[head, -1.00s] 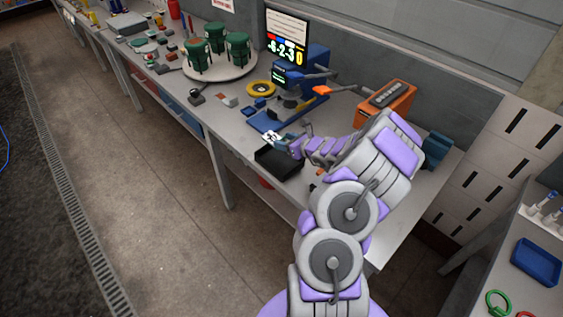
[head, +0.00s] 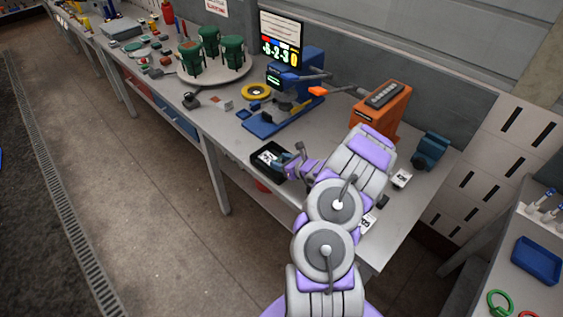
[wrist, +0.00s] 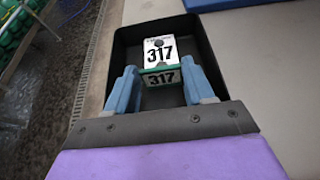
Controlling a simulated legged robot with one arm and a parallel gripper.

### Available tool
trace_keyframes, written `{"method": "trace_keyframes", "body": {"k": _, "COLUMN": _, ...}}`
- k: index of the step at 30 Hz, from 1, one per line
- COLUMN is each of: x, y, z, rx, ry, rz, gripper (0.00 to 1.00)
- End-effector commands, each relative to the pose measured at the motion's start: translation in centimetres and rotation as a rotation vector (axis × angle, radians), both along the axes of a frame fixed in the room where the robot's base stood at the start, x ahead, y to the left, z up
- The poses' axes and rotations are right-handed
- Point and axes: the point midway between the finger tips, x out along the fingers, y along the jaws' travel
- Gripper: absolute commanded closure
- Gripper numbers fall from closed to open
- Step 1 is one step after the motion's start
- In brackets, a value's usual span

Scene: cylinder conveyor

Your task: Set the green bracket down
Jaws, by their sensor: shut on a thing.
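The green bracket (wrist: 160,70) shows in the wrist view as a thin green strip with white "317" labels above and below it. My gripper (wrist: 161,76) is shut on it, with one blue finger at each side. The bracket is inside the outline of the black tray (wrist: 125,43); I cannot tell whether it touches the tray floor. In the head view my gripper (head: 285,161) is at the black tray (head: 258,171), and a white label (head: 270,158) shows within the tray. The green part is hard to make out there.
A blue press (head: 291,88) stands behind the tray, and an orange device (head: 382,108) stands to the right. White labelled cards (head: 402,178) lie near my arm. A blue vise (head: 431,151) is at the right end. The table's front edge is close to the tray.

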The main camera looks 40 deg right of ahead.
Motion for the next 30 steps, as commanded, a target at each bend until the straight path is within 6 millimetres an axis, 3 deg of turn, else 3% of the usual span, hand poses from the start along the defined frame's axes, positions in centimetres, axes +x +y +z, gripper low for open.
{"method": "trace_keyframes", "body": {"k": 1, "x": 0.0, "y": 0.0, "z": 0.0, "rx": 0.000, "ry": -0.001, "rz": 0.000, "gripper": 0.82}}
{"method": "trace_keyframes", "body": {"k": 2, "x": 0.0, "y": 0.0, "z": -0.1, "rx": 0.000, "ry": -0.001, "rz": 0.000, "gripper": 0.46}}
{"method": "trace_keyframes", "body": {"k": 9, "x": 0.0, "y": 0.0, "z": 0.0, "rx": -0.001, "ry": 0.000, "rz": 0.000, "gripper": 0.23}}
{"method": "trace_keyframes", "body": {"k": 20, "x": -0.4, "y": -0.1, "z": 0.3, "rx": 0.000, "ry": 0.000, "rz": -0.001, "gripper": 0.22}}
{"method": "trace_keyframes", "body": {"k": 30, "x": -6.1, "y": -0.6, "z": 2.8, "rx": 0.001, "ry": -0.002, "rz": -0.005, "gripper": 0.22}}
